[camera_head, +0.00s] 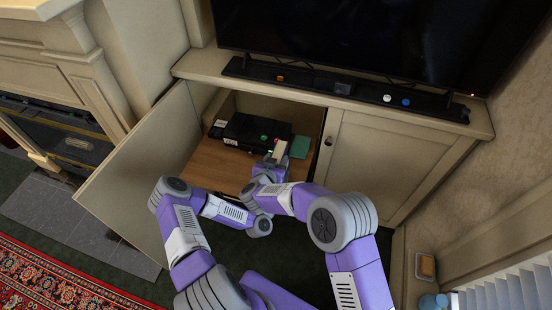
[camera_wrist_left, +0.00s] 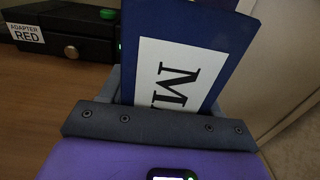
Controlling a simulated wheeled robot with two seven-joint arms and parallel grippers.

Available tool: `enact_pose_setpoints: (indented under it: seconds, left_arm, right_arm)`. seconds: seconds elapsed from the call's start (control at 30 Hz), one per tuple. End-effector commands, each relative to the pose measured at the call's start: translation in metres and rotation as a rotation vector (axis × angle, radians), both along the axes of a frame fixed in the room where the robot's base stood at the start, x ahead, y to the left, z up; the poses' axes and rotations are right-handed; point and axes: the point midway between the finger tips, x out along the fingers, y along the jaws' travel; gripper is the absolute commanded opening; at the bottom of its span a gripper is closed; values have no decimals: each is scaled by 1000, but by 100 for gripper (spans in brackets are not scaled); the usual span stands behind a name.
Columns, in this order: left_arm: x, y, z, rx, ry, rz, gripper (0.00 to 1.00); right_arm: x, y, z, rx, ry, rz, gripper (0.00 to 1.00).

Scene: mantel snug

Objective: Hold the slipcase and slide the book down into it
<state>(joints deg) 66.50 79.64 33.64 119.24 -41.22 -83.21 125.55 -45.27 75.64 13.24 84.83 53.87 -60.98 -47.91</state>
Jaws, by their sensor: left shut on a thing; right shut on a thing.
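A blue, flat-sided case or book (camera_wrist_left: 240,25) with a white label marked "M" fills the middle of the left wrist view. My left gripper (camera_wrist_left: 168,92) is shut on it; I cannot tell whether it is the slipcase or the book. In the head view my right gripper (camera_head: 272,161) is inside the open cabinet, shut on a small pale upright block (camera_head: 279,149). The two hands are close together there. My arm links hide most of the held things, and how the book and slipcase sit relative to each other cannot be made out.
A black device (camera_head: 249,130) lies on the wooden cabinet shelf (camera_head: 208,160). Its label, reading "ADAPTER RED", shows in the left wrist view (camera_wrist_left: 26,34). A green flat thing (camera_head: 300,147) is right of the pale block. The open door (camera_head: 140,175) stands left, the closed door (camera_head: 370,165) right.

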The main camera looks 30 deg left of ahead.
Motion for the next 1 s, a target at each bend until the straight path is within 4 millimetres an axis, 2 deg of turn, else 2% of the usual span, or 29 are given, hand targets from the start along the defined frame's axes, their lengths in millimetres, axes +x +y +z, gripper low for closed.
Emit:
enact_pose_setpoints:
  seconds: [0.03,0.2,0.23,0.5,0.63,0.77,1.0]
  left_arm:
    - [0,0,0,0,0,0,29]
    - [0,0,0,0,0,0,29]
    - [0,0,0,0,0,0,29]
    - [0,0,0,0,0,0,29]
    - [0,0,0,0,0,0,29]
    - [0,0,0,0,0,0,29]
    - [0,0,0,0,0,0,29]
  right_arm:
    - [0,1,1,2,-4,0,48]
    - [0,0,1,2,-3,0,74]
    - [0,0,1,2,-3,0,77]
    - [-1,0,-1,-1,3,1,77]
    - [-9,-1,3,0,1,2,77]
    - [-26,-6,12,0,0,2,77]
    - [-73,-16,32,1,-2,4,77]
